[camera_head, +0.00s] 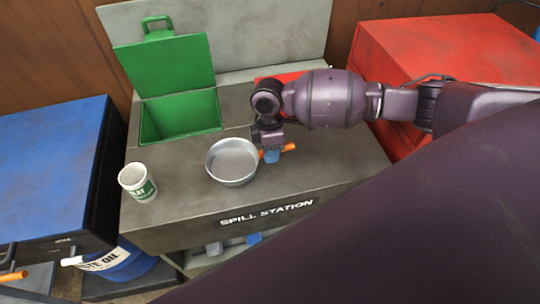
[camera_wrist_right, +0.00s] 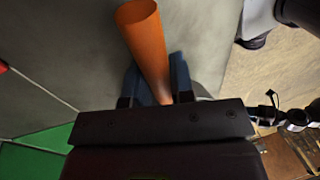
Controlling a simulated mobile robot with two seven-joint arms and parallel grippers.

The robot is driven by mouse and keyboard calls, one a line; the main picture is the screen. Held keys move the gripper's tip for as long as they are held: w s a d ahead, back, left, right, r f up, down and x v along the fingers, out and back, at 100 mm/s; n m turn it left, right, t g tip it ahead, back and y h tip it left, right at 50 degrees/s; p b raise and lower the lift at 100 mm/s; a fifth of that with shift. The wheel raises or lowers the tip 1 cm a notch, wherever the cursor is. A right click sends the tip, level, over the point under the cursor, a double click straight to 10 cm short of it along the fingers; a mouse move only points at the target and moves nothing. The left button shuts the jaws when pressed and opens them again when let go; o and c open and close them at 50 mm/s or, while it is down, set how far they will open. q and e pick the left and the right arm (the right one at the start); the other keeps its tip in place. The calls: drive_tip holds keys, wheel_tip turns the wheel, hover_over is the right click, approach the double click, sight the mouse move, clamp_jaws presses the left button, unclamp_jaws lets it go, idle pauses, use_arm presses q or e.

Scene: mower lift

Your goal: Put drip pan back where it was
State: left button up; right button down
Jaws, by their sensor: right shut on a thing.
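The drip pan (camera_head: 231,163) is a round, shallow, silver-grey metal pan with an orange handle (camera_head: 288,147) on its right side. In the head view it is over the middle of the grey spill station top, and I cannot tell if it touches it. My right gripper (camera_head: 272,155) is shut on the orange handle, just right of the pan. In the right wrist view the orange handle (camera_wrist_right: 146,45) runs up between the blue fingers (camera_wrist_right: 158,85); the pan is mostly hidden there. My left gripper is not in view.
The spill station (camera_head: 190,215) has an open green bin (camera_head: 180,117) at the back left. A white and green can (camera_head: 138,183) stands left of the pan. A blue cabinet (camera_head: 50,150) is at left and a red cabinet (camera_head: 450,55) at right. The top right of the pan is mostly clear.

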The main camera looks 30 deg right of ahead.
drive_tip(key=shift+f, duration=1.05)
drive_tip(key=shift+f, duration=0.1)
drive_tip(key=c, duration=1)
unclamp_jaws()
drive_tip(key=r, duration=0.4)
drive_tip(key=w+r, duration=0.1)
drive_tip(key=r, duration=0.3)
drive_tip(key=w+d+r, duration=0.1)
drive_tip(key=r, duration=0.3)
drive_tip(key=shift+w+p, duration=0.1)
drive_tip(key=shift+p, duration=0.3)
